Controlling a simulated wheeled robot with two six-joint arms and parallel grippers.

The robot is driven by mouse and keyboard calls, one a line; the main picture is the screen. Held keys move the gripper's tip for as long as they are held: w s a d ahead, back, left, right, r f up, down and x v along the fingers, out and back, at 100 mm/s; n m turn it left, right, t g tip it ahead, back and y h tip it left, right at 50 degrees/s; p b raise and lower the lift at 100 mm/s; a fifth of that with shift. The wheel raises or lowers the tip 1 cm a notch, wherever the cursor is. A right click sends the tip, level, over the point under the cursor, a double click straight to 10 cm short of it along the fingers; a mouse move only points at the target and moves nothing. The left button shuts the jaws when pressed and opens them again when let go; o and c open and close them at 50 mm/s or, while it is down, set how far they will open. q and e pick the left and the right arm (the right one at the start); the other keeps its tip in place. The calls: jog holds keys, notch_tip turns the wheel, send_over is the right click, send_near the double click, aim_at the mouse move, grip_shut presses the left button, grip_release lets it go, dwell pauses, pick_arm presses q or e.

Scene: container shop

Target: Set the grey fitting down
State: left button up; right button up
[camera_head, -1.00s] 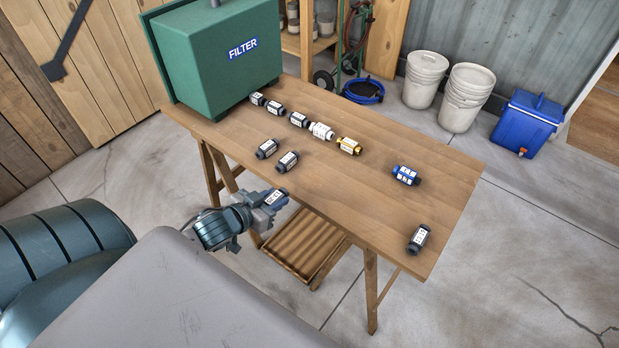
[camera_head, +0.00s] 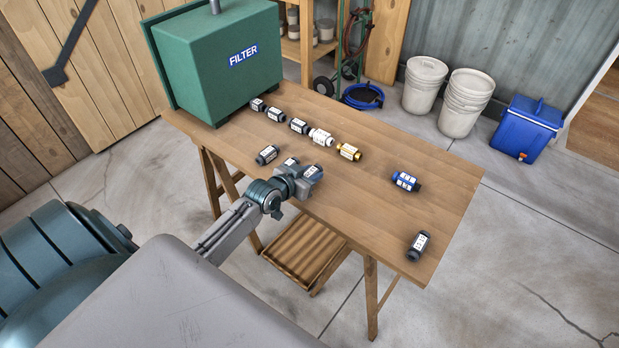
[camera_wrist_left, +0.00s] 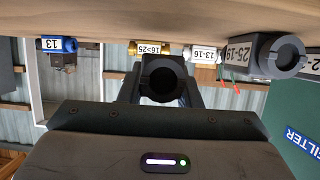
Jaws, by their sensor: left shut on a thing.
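My left gripper (camera_head: 304,178) is shut on a grey fitting (camera_head: 313,172) with a white label, over the near side of the wooden table (camera_head: 370,210). In the left wrist view the dark round end of the held fitting (camera_wrist_left: 162,78) sits between the jaws. I cannot tell whether it touches the tabletop. Two dark grey fittings stand just left of it: one clear (camera_head: 267,154), one partly hidden by the gripper (camera_head: 289,163). A fitting labelled 25-19 (camera_wrist_left: 262,55) is close by in the wrist view. My right gripper is not in view.
A row behind holds several dark fittings, a white one (camera_head: 320,137) and a gold one (camera_head: 348,152). A blue fitting (camera_head: 405,181) and a dark one (camera_head: 418,246) lie to the right. The green filter box (camera_head: 220,70) fills the far left. The table's middle right is clear.

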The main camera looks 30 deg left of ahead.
pick_arm(q)
notch_tip(320, 180, down, 2)
jog(key=shift+p, duration=0.3)
jog(key=shift+s, duration=0.1)
jog(key=shift+f, duration=0.2)
jog(key=o, duration=1)
jog(key=shift+c, duration=0.2)
jog(key=shift+f+b, duration=0.1)
jog(key=shift+b, duration=0.2)
jog(key=shift+s, duration=0.3)
jog(key=v, duration=0.2)
jog(key=f+b+v, duration=0.1)
jog(key=v, duration=0.1)
jog(key=shift+s+r, duration=0.1)
jog(key=shift+s, duration=0.25)
jog(key=v, duration=0.6)
jog(key=shift+d+r, duration=0.1)
jog(key=shift+r, duration=0.05)
